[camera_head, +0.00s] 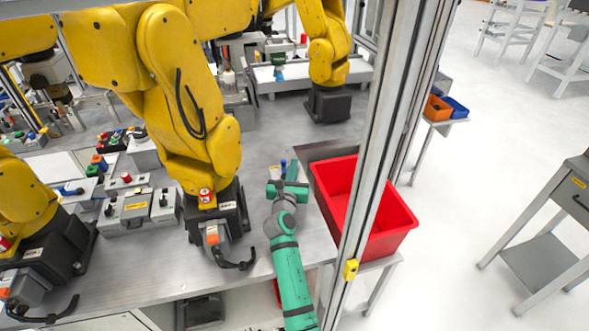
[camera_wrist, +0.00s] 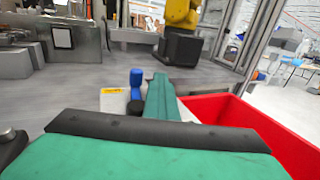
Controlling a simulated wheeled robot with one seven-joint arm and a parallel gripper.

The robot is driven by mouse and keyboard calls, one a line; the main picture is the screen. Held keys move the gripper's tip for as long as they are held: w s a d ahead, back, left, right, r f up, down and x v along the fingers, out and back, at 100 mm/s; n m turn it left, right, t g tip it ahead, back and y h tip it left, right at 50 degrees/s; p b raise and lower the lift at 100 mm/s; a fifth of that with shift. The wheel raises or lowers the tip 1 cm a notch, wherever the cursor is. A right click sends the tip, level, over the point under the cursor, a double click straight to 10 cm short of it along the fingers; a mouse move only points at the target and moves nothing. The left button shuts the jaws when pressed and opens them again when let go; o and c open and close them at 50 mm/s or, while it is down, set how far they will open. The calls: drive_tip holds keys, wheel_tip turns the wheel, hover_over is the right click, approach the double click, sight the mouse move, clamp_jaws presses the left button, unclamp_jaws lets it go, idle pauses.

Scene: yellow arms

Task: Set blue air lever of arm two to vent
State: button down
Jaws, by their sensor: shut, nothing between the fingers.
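My gripper (camera_head: 289,187), green, is over the grey bench to the right of the middle yellow arm (camera_head: 178,85). Its fingers are shut with nothing between them; they also show in the wrist view (camera_wrist: 161,98). A small blue lever (camera_wrist: 137,80) stands upright just left of the fingertips in the wrist view, with a dark round part (camera_wrist: 135,107) below it and a pale base with a yellow label (camera_wrist: 112,98). I cannot tell whether the fingers touch the lever. In the head view the blue lever (camera_head: 283,165) shows just beyond my gripper, its base mostly hidden.
A red bin (camera_head: 394,222) stands close to the right of my gripper. A metal frame post (camera_head: 372,160) rises in front of it. Another yellow arm (camera_head: 326,50) stands at the back. Grey boxes with knobs (camera_head: 137,210) sit left of the middle arm.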

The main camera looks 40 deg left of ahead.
drive_tip(key=v, duration=1)
drive_tip(key=shift+s+r, duration=0.15)
drive_tip(key=shift+s+d, duration=0.25)
drive_tip(key=shift+w, duration=0.1)
